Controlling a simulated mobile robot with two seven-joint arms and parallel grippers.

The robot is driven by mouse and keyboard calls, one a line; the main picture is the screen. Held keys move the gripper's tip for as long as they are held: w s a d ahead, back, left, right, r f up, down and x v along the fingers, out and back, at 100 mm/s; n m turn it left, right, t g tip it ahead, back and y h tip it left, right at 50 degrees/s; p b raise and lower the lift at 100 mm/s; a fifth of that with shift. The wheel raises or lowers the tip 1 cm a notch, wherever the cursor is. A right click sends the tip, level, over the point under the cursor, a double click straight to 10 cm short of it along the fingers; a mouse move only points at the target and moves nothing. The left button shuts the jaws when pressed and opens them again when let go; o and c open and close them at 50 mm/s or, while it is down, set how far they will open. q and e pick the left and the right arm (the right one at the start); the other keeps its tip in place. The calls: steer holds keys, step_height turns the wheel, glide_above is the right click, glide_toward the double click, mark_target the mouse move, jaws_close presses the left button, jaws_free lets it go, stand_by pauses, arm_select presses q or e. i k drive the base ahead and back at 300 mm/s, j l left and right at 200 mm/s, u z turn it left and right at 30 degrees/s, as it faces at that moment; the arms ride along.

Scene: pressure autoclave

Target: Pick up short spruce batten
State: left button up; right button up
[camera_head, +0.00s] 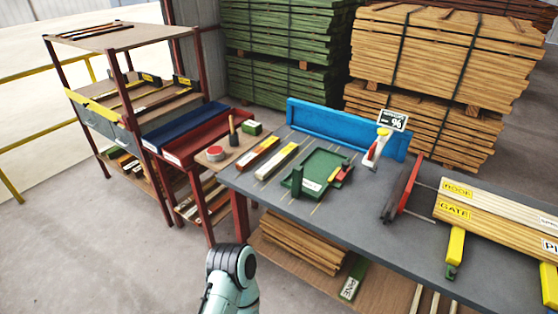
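I cannot tell for sure which piece is the short spruce batten. Two short battens lie side by side on the grey workbench (345,218) at its left end: a pale one (277,162) and an orange-brown one (257,153). Their labels are too small to read. A rounded teal link of my own arm rises at the bottom, left of centre. Neither gripper is in view.
A green tray (307,186) sits beside the pale batten. A blue trough (340,127), a meter with a % display (392,120) and a red clamp (404,190) stand on the bench. A shelf rack (118,38) is at left; timber stacks (420,62) stand behind.

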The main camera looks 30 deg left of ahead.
mark_target(270, 166)
steer(key=j+z, duration=0.3)
steer(key=z, duration=0.15)
steer(key=j+z, duration=0.3)
steer(key=z, duration=0.15)
steer(key=k+j+z, duration=0.15)
steer(key=j, duration=0.2)
steer(key=k+j+z, duration=0.1)
steer(key=j, duration=0.2)
steer(key=k+j+z, duration=0.15)
steer(key=j, duration=0.15)
